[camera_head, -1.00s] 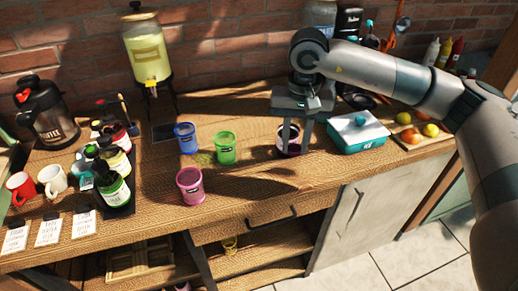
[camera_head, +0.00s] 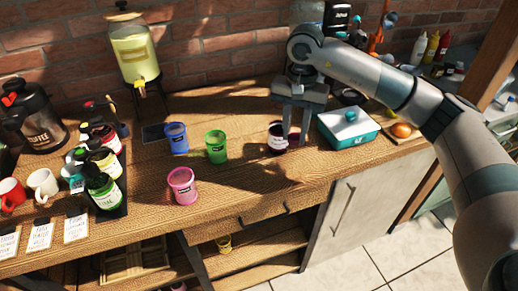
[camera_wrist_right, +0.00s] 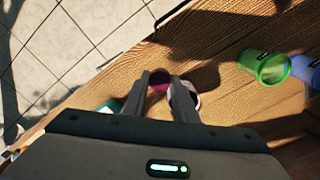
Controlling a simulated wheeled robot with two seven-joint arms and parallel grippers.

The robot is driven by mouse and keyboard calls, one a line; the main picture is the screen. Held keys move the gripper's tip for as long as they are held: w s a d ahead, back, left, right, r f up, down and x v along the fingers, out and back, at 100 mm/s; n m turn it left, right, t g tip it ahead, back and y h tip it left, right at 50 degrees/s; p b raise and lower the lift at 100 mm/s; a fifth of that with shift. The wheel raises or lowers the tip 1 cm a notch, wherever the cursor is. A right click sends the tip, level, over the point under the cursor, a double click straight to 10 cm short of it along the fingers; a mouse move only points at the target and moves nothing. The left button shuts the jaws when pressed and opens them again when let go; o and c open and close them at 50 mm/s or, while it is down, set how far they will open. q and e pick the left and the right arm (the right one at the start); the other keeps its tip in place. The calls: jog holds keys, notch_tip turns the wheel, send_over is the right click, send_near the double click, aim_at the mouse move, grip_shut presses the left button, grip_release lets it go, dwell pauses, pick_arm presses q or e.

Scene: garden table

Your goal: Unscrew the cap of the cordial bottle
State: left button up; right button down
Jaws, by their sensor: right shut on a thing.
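My right gripper (camera_head: 295,141) reaches down from above at the back right of the counter, its fingers pointing down. It is shut on a dark purple thing, mostly hidden by the fingers; a purple part also shows in the right wrist view (camera_wrist_right: 158,86), at the fingertips (camera_wrist_right: 168,84). A dark round container with a white label (camera_head: 277,139) stands just left of the fingers. I cannot tell whether it touches them. Several capped bottles stand at the left, the nearest a dark one with a green label (camera_head: 104,192). Which bottle is the cordial is too small to read. My left gripper is not in view.
Blue (camera_head: 176,138), green (camera_head: 216,147) and pink (camera_head: 182,187) cups stand mid-counter. A teal box (camera_head: 346,136) sits close right of my gripper. A drink dispenser (camera_head: 135,50) stands at the back.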

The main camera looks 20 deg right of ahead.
jog(key=p, duration=0.5)
send_over(256, 158)
jog(key=f, duration=0.6)
jog(key=shift+s+d, duration=0.2)
jog(key=shift+s, duration=0.05)
jog(key=shift+w+a+f, duration=0.15)
jog(key=shift+a+f, duration=0.05)
jog(key=shift+f, duration=0.2)
jog(key=shift+f+p, duration=0.25)
jog(key=shift+p, duration=0.25)
notch_tip(256, 158, down, 3)
jog(key=shift+r+p, duration=0.1)
jog(key=shift+p, duration=0.8)
jog(key=shift+f, duration=0.25)
jog(key=shift+f, duration=0.15)
